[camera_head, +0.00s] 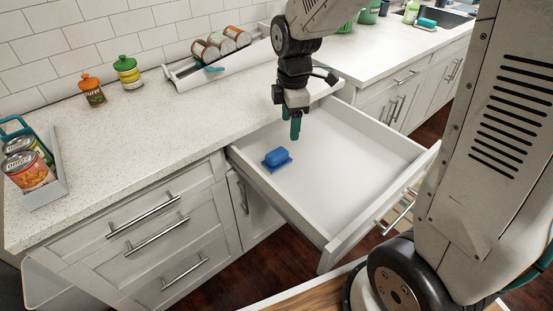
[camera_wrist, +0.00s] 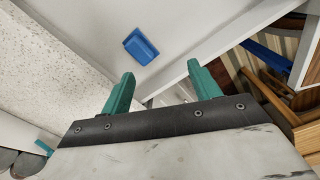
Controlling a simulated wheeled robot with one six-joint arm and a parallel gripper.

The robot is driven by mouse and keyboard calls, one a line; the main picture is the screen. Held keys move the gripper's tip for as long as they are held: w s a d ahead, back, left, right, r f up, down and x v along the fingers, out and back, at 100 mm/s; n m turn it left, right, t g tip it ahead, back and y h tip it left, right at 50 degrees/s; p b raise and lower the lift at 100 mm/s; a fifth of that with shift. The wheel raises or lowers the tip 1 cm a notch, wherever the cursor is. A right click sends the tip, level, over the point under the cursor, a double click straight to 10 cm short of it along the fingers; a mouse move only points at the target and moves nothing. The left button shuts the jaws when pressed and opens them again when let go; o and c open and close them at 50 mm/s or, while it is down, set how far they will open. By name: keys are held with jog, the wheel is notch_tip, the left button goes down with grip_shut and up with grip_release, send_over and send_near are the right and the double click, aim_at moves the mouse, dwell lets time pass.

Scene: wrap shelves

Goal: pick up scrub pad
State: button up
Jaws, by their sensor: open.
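The scrub pad (camera_head: 277,158) is a small blue block with a raised top, lying flat on the floor of the open white drawer (camera_head: 350,160), towards its left side. In the wrist view the scrub pad (camera_wrist: 141,46) shows in the upper middle, beyond the fingertips and apart from them. My gripper (camera_head: 295,128) hangs pointing down above the drawer, a little to the right of the pad in the head view. Its two teal fingers (camera_wrist: 160,84) are spread apart with nothing between them.
The speckled counter (camera_head: 150,120) borders the drawer on the left. On it are two spice jars (camera_head: 127,75), a can rack (camera_head: 215,65) and a caddy with cans (camera_head: 45,180). The drawer walls rise around the pad; the rest of the drawer floor is bare.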

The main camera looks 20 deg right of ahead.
aim_at(277, 153)
jog(key=w+f+n, duration=0.1)
jog(key=f, duration=0.1)
jog(key=w+f+n, duration=0.2)
jog(key=f, duration=0.1)
jog(key=w+a+f+n, duration=0.1)
jog(key=w+f+n, duration=0.1)
jog(key=f, duration=0.1)
jog(key=shift+w+f, duration=0.25)
jog(key=f, duration=0.8)
jog(key=shift+w+f, duration=0.1)
jog(key=shift+w, duration=0.3)
jog(key=c, duration=1.1)
